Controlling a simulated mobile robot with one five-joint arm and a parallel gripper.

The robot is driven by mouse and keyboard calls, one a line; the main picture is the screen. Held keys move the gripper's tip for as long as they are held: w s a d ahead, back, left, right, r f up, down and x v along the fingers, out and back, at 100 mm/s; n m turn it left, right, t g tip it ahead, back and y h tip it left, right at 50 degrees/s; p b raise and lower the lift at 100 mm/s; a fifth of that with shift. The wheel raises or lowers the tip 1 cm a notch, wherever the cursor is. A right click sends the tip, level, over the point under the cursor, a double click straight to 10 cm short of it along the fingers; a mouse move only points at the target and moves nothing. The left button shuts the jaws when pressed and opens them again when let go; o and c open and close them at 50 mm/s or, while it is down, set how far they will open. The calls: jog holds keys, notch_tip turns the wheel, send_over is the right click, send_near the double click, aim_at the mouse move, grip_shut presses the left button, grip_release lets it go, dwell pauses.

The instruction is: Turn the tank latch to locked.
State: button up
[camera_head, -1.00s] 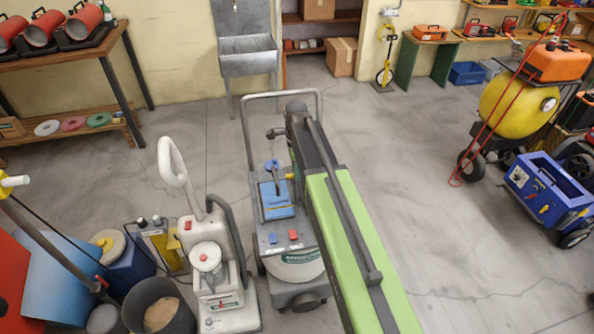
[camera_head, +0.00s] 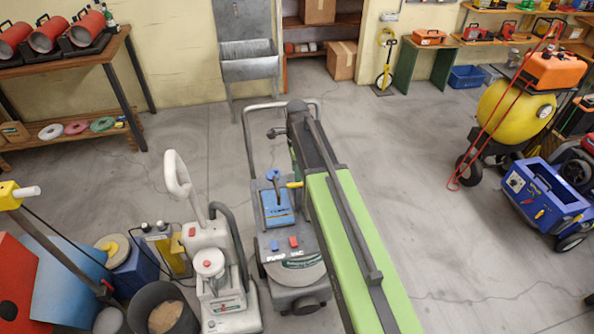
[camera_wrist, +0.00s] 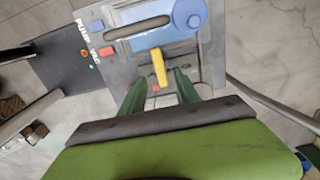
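The grey floor machine (camera_head: 277,266) has a blue top panel (camera_head: 278,206) with a dark handle and a round blue knob (camera_head: 272,174). A short yellow lever (camera_head: 293,184) sticks out beside the panel; it looks like the latch, but no label for it is readable. In the wrist view the lever (camera_wrist: 160,67) points towards my gripper (camera_wrist: 159,82). The green fingers are apart, one on each side of the lever's near end, with gaps showing. Whether they touch it lower down is unclear.
A white-grey upright machine (camera_head: 210,265) stands close on the left, with a dark bin (camera_head: 161,310) beside it. The machine's push handle (camera_head: 248,140) rises behind. A yellow tank cart (camera_head: 513,108) and a blue cart (camera_head: 545,195) stand right. The floor between is clear.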

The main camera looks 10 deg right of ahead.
notch_tip(320, 180, up, 12)
jog(key=p, duration=1)
jog(key=shift+r, duration=0.15)
jog(key=s+f+n+b, duration=0.3)
jog(key=s+f+n, duration=0.1)
jog(key=s+n, duration=0.3)
jog(key=s+f+n+b, duration=0.3)
jog(key=s+n, duration=0.5)
jog(key=n, duration=0.3)
jog(key=shift+s+f+b, duration=0.15)
jog(key=shift+f+b, duration=0.25)
jog(key=shift+b, duration=0.25)
